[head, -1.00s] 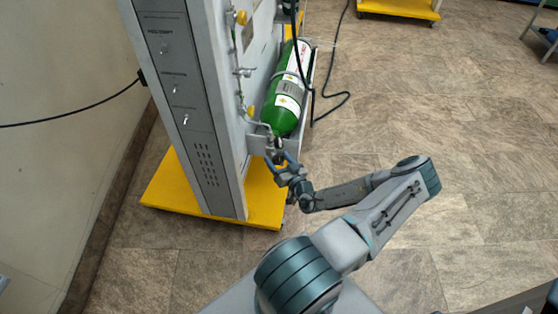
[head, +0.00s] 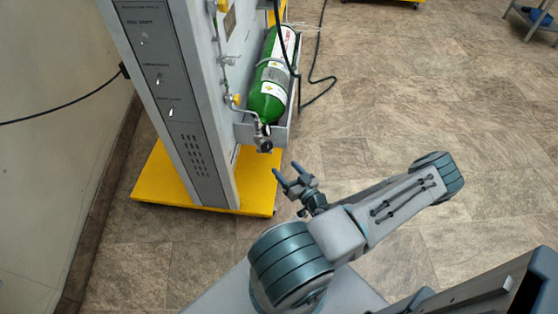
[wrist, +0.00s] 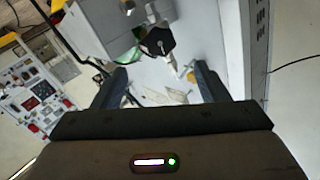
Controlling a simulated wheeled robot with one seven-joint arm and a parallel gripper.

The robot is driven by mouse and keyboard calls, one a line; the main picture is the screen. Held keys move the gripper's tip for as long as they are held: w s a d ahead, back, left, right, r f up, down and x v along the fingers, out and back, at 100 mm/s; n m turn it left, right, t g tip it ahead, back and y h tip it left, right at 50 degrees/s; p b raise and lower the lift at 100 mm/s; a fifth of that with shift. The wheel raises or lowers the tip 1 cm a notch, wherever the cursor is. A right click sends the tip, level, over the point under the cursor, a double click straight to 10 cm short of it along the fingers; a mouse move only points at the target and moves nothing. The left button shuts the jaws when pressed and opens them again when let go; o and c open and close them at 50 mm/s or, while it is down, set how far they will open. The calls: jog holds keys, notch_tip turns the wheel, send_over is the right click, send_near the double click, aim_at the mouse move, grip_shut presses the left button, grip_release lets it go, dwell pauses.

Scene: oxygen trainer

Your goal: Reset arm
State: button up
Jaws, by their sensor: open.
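My gripper (head: 286,174) is open and empty in the head view, with its blue fingertips apart. It is clear of the trainer, in front of and below the valve end of the green oxygen cylinder (head: 268,103). In the wrist view the two dark fingers (wrist: 159,84) stand apart with nothing between them. The black valve knob (wrist: 155,42) shows beyond the fingers, apart from them. My arm is folded over the floor to the right of the trainer.
The grey trainer cabinet (head: 171,110) stands on a yellow base (head: 160,186) at the left. Yellow-knobbed piping (head: 233,99) runs beside the cylinder. A black hose (head: 318,90) lies on the floor behind. A panel with gauges (wrist: 38,95) shows in the wrist view.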

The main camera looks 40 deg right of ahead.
jog(key=shift+s+a, duration=0.1)
jog(key=shift+s, duration=0.6)
